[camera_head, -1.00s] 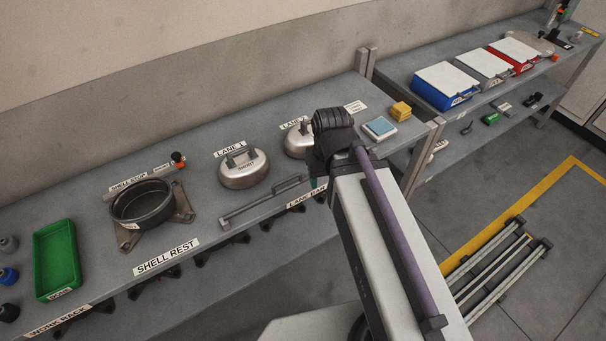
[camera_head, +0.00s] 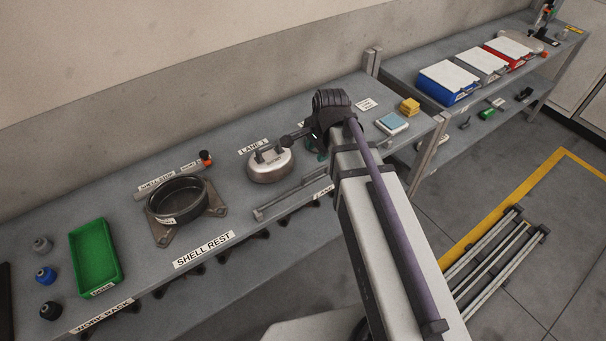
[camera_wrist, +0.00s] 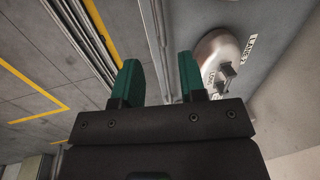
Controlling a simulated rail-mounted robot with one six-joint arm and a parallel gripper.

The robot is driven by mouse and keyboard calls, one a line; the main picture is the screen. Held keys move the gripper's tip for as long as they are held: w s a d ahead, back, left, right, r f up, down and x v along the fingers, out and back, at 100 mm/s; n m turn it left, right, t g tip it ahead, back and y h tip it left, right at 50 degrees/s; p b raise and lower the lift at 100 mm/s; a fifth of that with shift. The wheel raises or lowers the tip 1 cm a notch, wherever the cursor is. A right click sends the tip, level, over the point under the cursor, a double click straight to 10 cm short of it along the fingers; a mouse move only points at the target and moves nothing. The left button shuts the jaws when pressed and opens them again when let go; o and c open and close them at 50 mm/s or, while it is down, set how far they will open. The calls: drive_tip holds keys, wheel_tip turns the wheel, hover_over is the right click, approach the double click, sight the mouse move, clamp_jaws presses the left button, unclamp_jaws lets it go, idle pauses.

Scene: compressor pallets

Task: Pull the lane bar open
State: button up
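The lane bar (camera_head: 292,194) is a thin grey metal bar along the shelf's front edge, in front of the lanes. Its right end and part of its label (camera_head: 322,193) are hidden behind my arm. My gripper (camera_head: 318,150) is above the shelf near lane 2, to the right of the lane 1 shell, and mostly hidden by my wrist. In the wrist view its two green fingers (camera_wrist: 158,82) stand apart with nothing gripped. A pale metal rail (camera_wrist: 155,30), seemingly the lane bar, runs into the gap between them; I cannot tell its distance.
A silver lane 1 shell (camera_head: 270,165) stands behind the bar. The lane 2 shell (camera_wrist: 218,60) is right of the fingers in the wrist view. A dark round shell rest (camera_head: 178,200) and green bin (camera_head: 95,255) are at left. Yellow blocks (camera_head: 409,106) are at right.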

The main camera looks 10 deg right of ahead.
sight(314, 171)
drive_tip(key=f+b, duration=0.3)
drive_tip(key=w+f+b, duration=0.1)
drive_tip(key=f+b, duration=0.3)
drive_tip(key=w+f+b, duration=0.1)
drive_tip(key=f+b, duration=0.3)
drive_tip(key=shift+w, duration=0.15)
drive_tip(key=shift+r, duration=0.1)
drive_tip(key=shift+c, duration=0.3)
clamp_jaws()
drive_tip(key=shift+r, duration=0.1)
